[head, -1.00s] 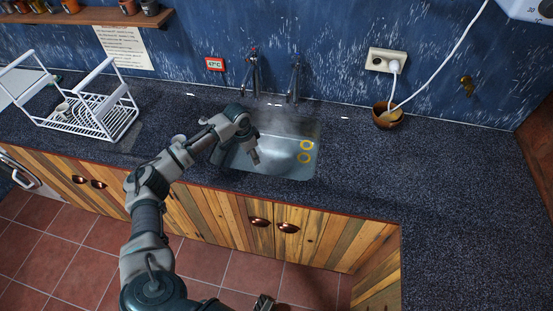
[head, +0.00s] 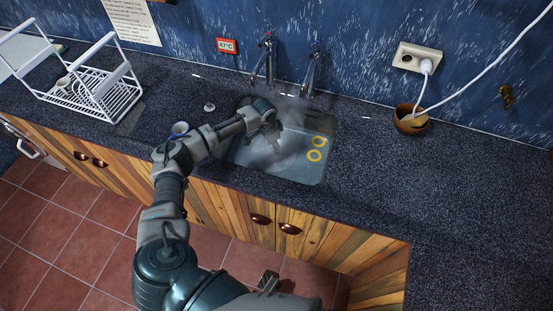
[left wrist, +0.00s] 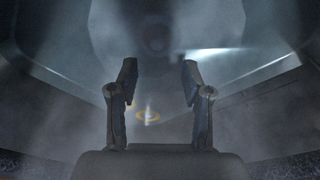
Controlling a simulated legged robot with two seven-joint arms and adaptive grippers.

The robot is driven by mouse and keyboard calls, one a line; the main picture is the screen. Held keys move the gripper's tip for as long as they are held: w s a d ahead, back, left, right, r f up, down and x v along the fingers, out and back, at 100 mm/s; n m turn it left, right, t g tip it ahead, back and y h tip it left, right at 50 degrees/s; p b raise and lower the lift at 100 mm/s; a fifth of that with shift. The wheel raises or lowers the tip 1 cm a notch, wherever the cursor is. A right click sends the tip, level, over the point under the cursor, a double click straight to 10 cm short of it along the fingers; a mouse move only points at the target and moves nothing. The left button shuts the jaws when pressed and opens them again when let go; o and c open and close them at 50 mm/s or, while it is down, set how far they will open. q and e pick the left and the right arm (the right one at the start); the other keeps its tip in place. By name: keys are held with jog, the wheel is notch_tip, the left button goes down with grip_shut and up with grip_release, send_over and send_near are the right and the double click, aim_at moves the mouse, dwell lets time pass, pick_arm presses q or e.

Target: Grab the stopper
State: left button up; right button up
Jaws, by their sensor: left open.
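My left gripper (head: 273,138) reaches over the steamy metal sink (head: 300,170) from the left. In the left wrist view its two fingers (left wrist: 160,92) stand apart with nothing between them. A yellow ring (left wrist: 148,116) with a pale upright streak shows beyond them through the haze. A small pale round piece (head: 209,107), possibly the stopper, sits on the counter left of the sink, apart from the gripper. Steam and the arm hide part of the sink floor, so I cannot tell whether a stopper is there. A dark part of my right gripper (head: 268,281) seems to show low down.
Two yellow rings (head: 317,149) lie at the sink's right side. Taps (head: 312,70) stand behind it. A white cup (head: 180,128) is close to my left arm. A dish rack (head: 95,85) stands left, a brown bowl (head: 411,120) right. The right counter is clear.

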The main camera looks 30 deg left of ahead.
aim_at(277, 157)
pick_arm(q)
jog(key=shift+w+d+f, duration=0.1)
jog(key=shift+w+f, duration=0.05)
jog(key=shift+f, duration=0.75)
jog(key=shift+d+f, duration=0.35)
jog(key=shift+d, duration=0.05)
jog(key=f, duration=0.1)
jog(key=f+b, duration=0.1)
jog(key=f, duration=0.2)
jog(key=shift+w+d+f+b, duration=0.2)
jog(key=shift+d+b, duration=0.05)
jog(key=shift+b, duration=0.05)
jog(key=shift+a+f, duration=0.2)
jog(key=shift+f, duration=0.05)
jog(key=shift+a, duration=0.35)
jog(key=shift+c, duration=1)
jog(key=shift+d, duration=0.2)
grip_shut()
jog(key=shift+d, duration=0.25)
pick_arm(e)
jog(key=r, duration=0.3)
jog(key=w+r, duration=0.1)
jog(key=shift+d+r, duration=0.4)
